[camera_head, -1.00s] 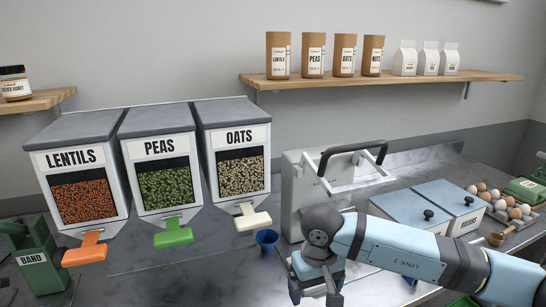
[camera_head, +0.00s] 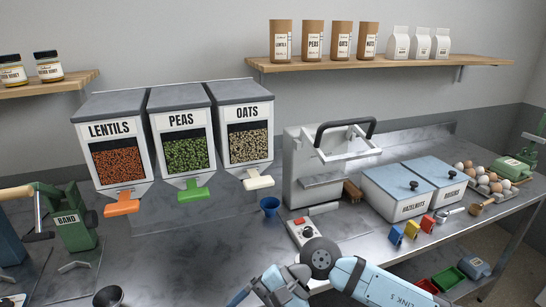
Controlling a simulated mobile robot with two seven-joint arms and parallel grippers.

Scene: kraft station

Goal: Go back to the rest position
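My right arm (camera_head: 368,284) comes in from the lower right. It is bent low in front of the counter, and its wrist part (camera_head: 280,285) runs off the bottom edge. My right gripper's fingers are below the picture. My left arm and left gripper do not show. The task names no other object.
A steel counter (camera_head: 190,240) holds lentil, pea and oat dispensers (camera_head: 184,150), a blue cup (camera_head: 269,206), a press machine (camera_head: 305,180), lidded boxes (camera_head: 408,190), coloured scoops (camera_head: 411,229) and a green band dispenser (camera_head: 72,222). A dark funnel (camera_head: 108,296) is at the front left.

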